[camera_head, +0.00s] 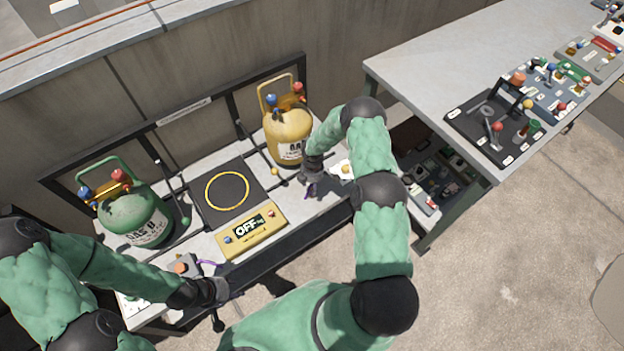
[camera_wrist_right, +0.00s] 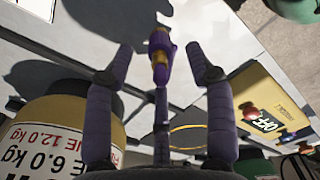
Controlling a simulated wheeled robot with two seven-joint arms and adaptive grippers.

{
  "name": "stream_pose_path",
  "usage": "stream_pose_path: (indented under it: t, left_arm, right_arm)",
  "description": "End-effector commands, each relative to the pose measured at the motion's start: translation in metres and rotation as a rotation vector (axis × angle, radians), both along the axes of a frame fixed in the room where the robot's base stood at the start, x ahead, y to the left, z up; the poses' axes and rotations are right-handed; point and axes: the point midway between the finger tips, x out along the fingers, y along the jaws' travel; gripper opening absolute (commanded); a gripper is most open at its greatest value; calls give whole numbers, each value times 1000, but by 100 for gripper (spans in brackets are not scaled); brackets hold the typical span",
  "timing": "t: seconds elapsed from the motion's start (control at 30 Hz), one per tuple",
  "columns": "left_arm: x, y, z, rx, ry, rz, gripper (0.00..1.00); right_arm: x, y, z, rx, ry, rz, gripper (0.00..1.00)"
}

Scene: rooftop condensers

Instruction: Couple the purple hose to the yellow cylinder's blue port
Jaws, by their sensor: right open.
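The yellow cylinder (camera_head: 288,137) stands upright at the back right of the low bench, with blue (camera_head: 271,100) and red fittings on top. It also shows large at lower left in the right wrist view (camera_wrist_right: 88,112). A purple hose end (camera_wrist_right: 161,42) with a brass tip lies between and just beyond my right fingertips; a bit of purple shows in the head view (camera_head: 310,190). My right gripper (camera_wrist_right: 157,48) is open, right of and in front of the cylinder. My left gripper (camera_head: 217,291) is at the bench's front left, beside more purple hose (camera_head: 208,264); its jaws are unclear.
A green cylinder (camera_head: 134,213) stands at the left. Between the cylinders are a dark plate with a yellow ring (camera_head: 227,192) and a yellow box reading OFF (camera_head: 250,231). A wall and dark rail run behind. A higher table (camera_head: 430,75) with fittings is at the right.

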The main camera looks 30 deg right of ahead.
Motion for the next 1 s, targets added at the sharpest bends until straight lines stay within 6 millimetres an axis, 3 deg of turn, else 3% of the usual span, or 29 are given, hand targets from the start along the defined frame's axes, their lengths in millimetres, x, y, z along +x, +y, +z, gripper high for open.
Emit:
stream_pose_path:
  t: [0.1,0.3,0.67,0.87,1.0]
  left_arm:
    - [0,0,-5,0,0,0,40]
    - [0,0,-8,0,0,0,40]
    - [0,0,-9,0,0,0,40]
    - [0,0,-9,0,0,0,40]
    - [0,0,-9,0,0,0,40]
  right_arm:
    - [0,0,-18,0,-1,0,55]
    - [1,0,-34,0,-2,0,55]
    - [1,0,-36,0,-2,0,55]
    - [1,0,-36,0,-2,0,1]
    - [0,0,-36,0,-2,0,0]
